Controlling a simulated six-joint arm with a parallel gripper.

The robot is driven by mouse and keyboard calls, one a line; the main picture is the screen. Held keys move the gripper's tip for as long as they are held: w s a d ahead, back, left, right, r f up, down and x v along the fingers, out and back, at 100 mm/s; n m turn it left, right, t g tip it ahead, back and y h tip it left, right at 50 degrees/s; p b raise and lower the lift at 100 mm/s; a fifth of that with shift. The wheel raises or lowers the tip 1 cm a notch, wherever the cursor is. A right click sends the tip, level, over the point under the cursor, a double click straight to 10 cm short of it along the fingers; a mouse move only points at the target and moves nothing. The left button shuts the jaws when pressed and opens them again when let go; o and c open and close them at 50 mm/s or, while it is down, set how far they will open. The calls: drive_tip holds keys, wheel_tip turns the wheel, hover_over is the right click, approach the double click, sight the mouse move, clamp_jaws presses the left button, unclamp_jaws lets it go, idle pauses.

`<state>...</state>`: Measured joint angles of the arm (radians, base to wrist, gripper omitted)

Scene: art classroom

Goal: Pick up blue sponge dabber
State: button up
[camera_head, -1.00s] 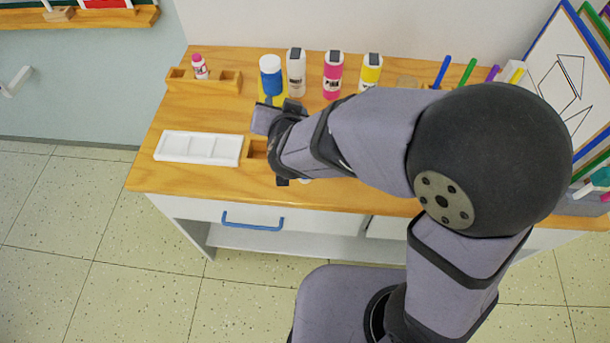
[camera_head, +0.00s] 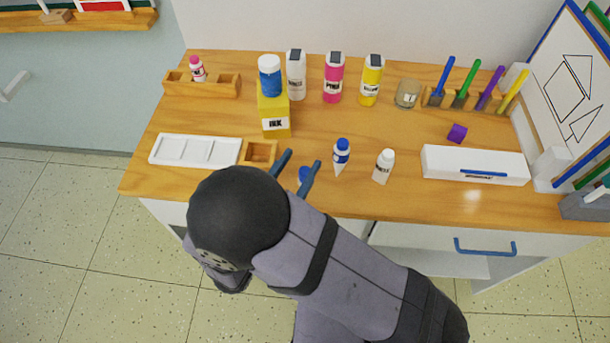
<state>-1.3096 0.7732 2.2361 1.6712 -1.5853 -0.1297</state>
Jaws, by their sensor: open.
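My gripper (camera_head: 300,161) is open at the front of the table, its two blue-grey fingers apart. A small blue round-topped thing (camera_head: 305,174), which looks like the blue sponge dabber, shows between the fingers, nearer their base. Its lower part is hidden by my arm. I cannot tell whether either finger touches it.
A wooden square tray (camera_head: 259,153) and white palette (camera_head: 194,151) are left of the gripper. A yellow ink box (camera_head: 274,118) with a blue bottle (camera_head: 270,77) stands behind. A small white bottle (camera_head: 383,167) and white box (camera_head: 474,165) are right.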

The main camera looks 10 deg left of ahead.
sight(302, 176)
wheel_tip(302, 176, down, 6)
drive_tip(key=shift+f, duration=0.1)
drive_tip(key=shift+p+x, duration=0.5)
drive_tip(key=shift+x, duration=1)
drive_tip(key=shift+p+x, duration=0.7)
drive_tip(key=shift+x, duration=1.5)
drive_tip(key=c, duration=1.1)
